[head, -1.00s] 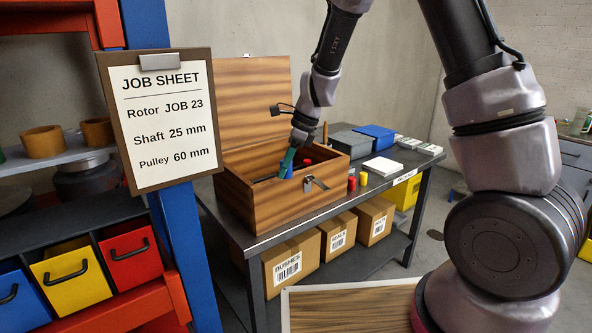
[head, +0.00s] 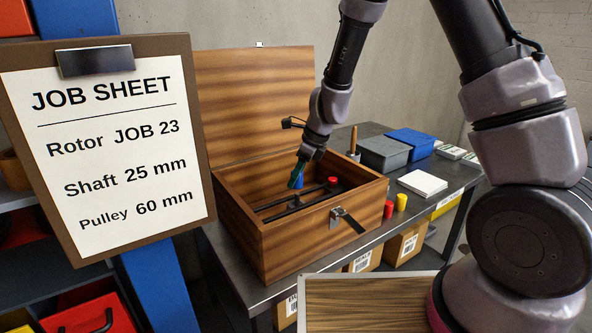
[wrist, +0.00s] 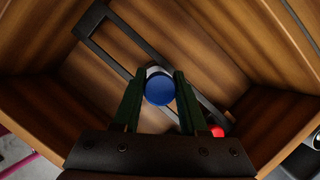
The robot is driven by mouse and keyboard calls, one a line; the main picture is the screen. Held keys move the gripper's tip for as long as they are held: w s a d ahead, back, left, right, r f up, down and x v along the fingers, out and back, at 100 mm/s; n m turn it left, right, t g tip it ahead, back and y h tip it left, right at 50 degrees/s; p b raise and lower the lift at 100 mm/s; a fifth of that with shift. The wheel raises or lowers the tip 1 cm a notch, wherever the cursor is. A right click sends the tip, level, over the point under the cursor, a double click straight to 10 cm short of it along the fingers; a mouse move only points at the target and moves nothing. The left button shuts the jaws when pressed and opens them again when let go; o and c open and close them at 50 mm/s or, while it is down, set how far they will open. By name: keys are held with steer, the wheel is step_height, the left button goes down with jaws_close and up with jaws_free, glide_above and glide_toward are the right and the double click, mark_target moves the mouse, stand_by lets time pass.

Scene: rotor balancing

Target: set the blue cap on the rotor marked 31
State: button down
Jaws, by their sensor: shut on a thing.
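The blue cap (head: 298,182) is inside the open wooden chest (head: 300,240), over a dark metal frame (head: 272,208). My gripper (head: 297,176) reaches down into the chest with its green fingers shut on the blue cap. In the wrist view the blue cap (wrist: 160,90) sits between the fingertips (wrist: 160,92), with a grey part showing just behind it. I cannot tell whether the cap touches that part or the frame. A red cap (head: 333,181) is in the chest to the right of the gripper. No marking 31 is legible on anything in view.
The chest's lid stands open at the back. A job sheet (head: 110,140) reading "Rotor JOB 23" hangs at left. Red (head: 389,209) and yellow (head: 401,203) cylinders, a white block (head: 422,183) and grey (head: 384,152) and blue (head: 409,142) boxes stand on the bench to the right.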

mark_target(296, 193)
steer(key=shift+f, duration=2.5)
steer(key=shift+r, duration=0.15)
steer(key=shift+r, duration=0.5)
steer(key=shift+f, duration=0.6)
stand_by(0.9)
steer(key=shift+r, duration=0.6)
steer(key=shift+f, duration=0.8)
stand_by(0.6)
steer(key=c, duration=0.7)
jaws_free()
steer(key=shift+c, duration=0.2)
steer(key=shift+d+r, duration=0.1)
